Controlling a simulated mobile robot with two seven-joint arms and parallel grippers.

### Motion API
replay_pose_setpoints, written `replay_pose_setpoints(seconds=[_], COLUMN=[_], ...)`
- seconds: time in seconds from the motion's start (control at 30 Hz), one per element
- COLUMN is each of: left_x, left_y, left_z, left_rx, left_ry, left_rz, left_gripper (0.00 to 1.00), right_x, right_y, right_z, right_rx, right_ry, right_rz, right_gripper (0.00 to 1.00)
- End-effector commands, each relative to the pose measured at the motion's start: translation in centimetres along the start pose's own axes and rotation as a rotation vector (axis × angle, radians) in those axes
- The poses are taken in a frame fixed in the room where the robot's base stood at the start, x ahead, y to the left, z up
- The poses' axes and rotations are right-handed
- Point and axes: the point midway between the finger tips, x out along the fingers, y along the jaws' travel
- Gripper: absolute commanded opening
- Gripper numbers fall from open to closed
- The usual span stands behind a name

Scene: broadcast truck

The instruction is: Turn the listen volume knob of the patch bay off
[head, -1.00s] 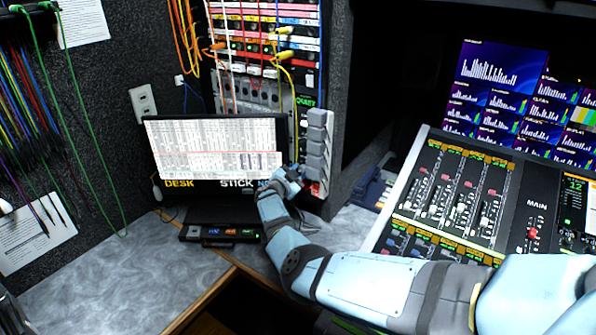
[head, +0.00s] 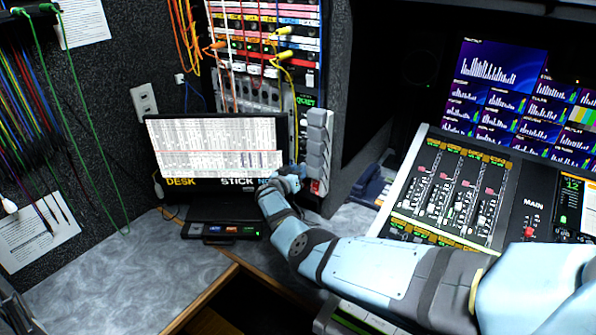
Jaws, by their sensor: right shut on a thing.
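The patch bay (head: 264,38) stands in the rack at the back, with rows of coloured strips and several cables plugged in. My right arm reaches in from the right. My right gripper (head: 294,172) is at the lower right edge of the laptop screen, beside the grey stacked blocks on the rack's right side. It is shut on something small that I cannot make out. The listen volume knob cannot be told apart; the gripper and hand may hide it. My left gripper is not in view.
An open screen (head: 215,148) labelled DESK and STICK stands on the counter, with a small button box (head: 224,231) in front. A mixing console (head: 450,190) is at the right. Green cables hang at the left. The grey counter (head: 110,285) at front left is clear.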

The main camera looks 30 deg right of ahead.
Motion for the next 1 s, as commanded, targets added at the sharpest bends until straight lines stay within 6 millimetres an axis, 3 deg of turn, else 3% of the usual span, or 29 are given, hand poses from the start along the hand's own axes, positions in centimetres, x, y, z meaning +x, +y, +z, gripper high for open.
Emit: replay_pose_setpoints(seconds=[0.67,0.7,0.77,1.0], left_x=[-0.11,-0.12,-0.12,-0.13], left_y=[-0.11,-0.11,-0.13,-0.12], left_z=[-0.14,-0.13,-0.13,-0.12], left_rx=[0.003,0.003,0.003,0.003], left_ry=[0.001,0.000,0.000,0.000], left_rz=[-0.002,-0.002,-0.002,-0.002], left_gripper=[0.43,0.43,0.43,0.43], right_x=[0.18,0.18,0.17,0.06], right_y=[0.07,0.07,0.06,0.02], right_z=[-0.21,-0.21,-0.19,-0.08], right_rx=[-0.057,-0.057,-0.057,-0.057], right_ry=[0.003,0.003,0.003,0.001], right_rz=[0.002,0.002,0.002,0.001], right_gripper=[0.05,0.38,0.52,0.54])
